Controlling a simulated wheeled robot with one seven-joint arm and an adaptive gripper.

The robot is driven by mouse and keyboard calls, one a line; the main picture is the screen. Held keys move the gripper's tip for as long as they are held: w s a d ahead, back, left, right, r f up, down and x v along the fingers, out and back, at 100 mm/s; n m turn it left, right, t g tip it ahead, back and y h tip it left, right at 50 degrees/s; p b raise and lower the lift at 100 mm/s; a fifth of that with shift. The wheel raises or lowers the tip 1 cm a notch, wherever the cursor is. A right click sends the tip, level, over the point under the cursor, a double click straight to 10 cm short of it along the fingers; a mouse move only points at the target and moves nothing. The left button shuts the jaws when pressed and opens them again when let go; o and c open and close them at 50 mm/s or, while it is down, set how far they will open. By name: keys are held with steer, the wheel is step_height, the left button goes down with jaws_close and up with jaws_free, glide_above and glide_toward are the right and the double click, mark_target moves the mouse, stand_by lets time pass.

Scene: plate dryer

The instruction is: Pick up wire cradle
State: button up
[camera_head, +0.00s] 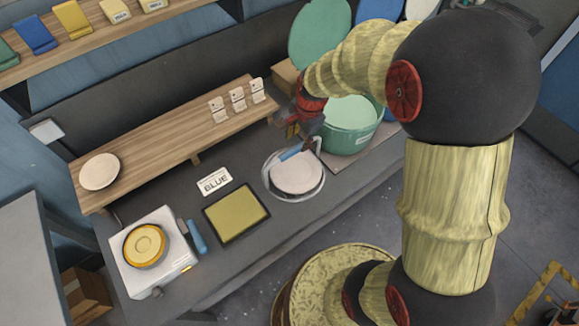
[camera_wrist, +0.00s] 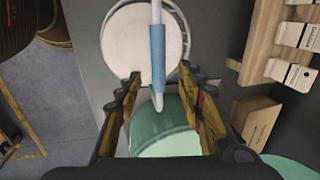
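The wire cradle is a thin wire ring around a white plate (camera_head: 296,174), with a blue-gripped handle (camera_head: 291,154) across its top. It sits on the dark counter. In the wrist view the blue handle (camera_wrist: 157,50) runs lengthwise over the white plate (camera_wrist: 128,42), and its lower end appears between my fingers. My gripper (camera_head: 311,128) is just above the handle side of the cradle. In the wrist view my gripper (camera_wrist: 158,82) is open, with its fingers on either side of the handle, apart from it. Whether the handle lies at fingertip depth I cannot tell.
A green tub (camera_head: 352,132) stands close right of the cradle, and shows under my fingers (camera_wrist: 163,130). A "BLUE" card (camera_head: 214,182), a yellow pad (camera_head: 237,212) and a white burner unit (camera_head: 145,275) are to the left. A wooden shelf (camera_head: 160,140) with small cards runs behind.

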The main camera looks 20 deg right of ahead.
mark_target(292, 150)
steer(key=shift+w+a+f, duration=0.1)
steer(key=shift+w+f, duration=0.05)
steer(key=shift+f, duration=0.45)
steer(key=shift+w+a+f, duration=0.1)
steer(key=shift+f, duration=0.5)
steer(key=f, duration=0.1)
steer(key=a+f, duration=0.1)
steer(key=f, duration=0.1)
steer(key=f+b, duration=0.1)
steer(key=f, duration=0.1)
steer(key=shift+w+a, duration=0.1)
steer(key=shift+a, duration=0.2)
steer(key=shift+f, duration=0.15)
steer(key=shift+f, duration=0.25)
steer(key=shift+c, duration=0.6)
steer(key=c, duration=0.8)
steer(key=shift+w, duration=0.1)
jaws_close()
